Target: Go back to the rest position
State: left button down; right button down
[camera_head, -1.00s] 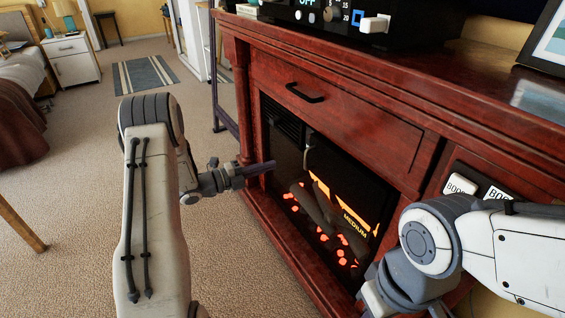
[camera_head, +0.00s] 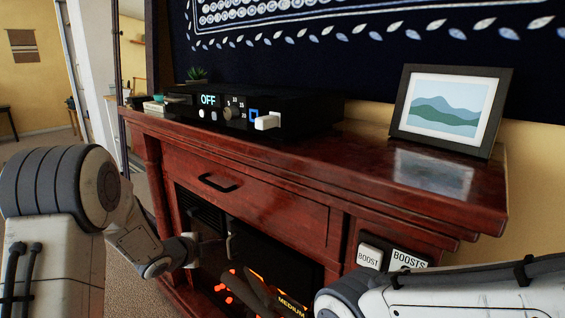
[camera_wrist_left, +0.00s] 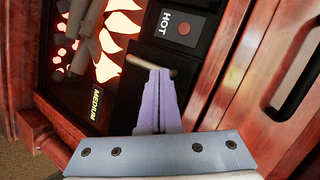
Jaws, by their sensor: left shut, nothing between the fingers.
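My left gripper (camera_wrist_left: 157,90) is shut and empty in the left wrist view, its fingers pressed together. It is in front of the electric fireplace, whose dark panel marked HOT (camera_wrist_left: 182,24) shows beyond the fingertips. I cannot tell the exact gap between them. In the head view my left arm comes in from the left and bends toward the fireplace (camera_head: 255,265), and the gripper end is dark and hard to make out. My right arm shows at the lower right of the head view; its gripper is out of the picture.
The red wooden mantel cabinet (camera_head: 270,165) fills the middle, with a black-handled drawer (camera_head: 218,183). On top stand a black device reading OFF (camera_head: 300,110), a small plant (camera_head: 196,75) and a framed picture (camera_head: 445,108). Open floor shows at left.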

pick_arm(q)
jog(key=s+d+r+n+g+y, duration=0.1)
jog(key=s+d+n+g+y, duration=0.1)
jog(key=s+d+n, duration=0.45)
jog(key=s+d+r+n+g+y, duration=0.1)
jog(key=s+d+r+g+y, duration=0.2)
jog(key=s, duration=0.6)
jog(key=s+d+n+g+h+p, duration=0.1)
jog(key=s+d+n+g, duration=0.15)
jog(key=s, duration=1.05)
jog(key=s+d+n+g, duration=0.2)
jog(key=s+g, duration=0.2)
jog(key=s, duration=0.8)
notch_tip(320, 180, up, 30)
jog(key=p, duration=3.1)
jog(key=shift+r, duration=0.25)
jog(key=shift+w, duration=0.1)
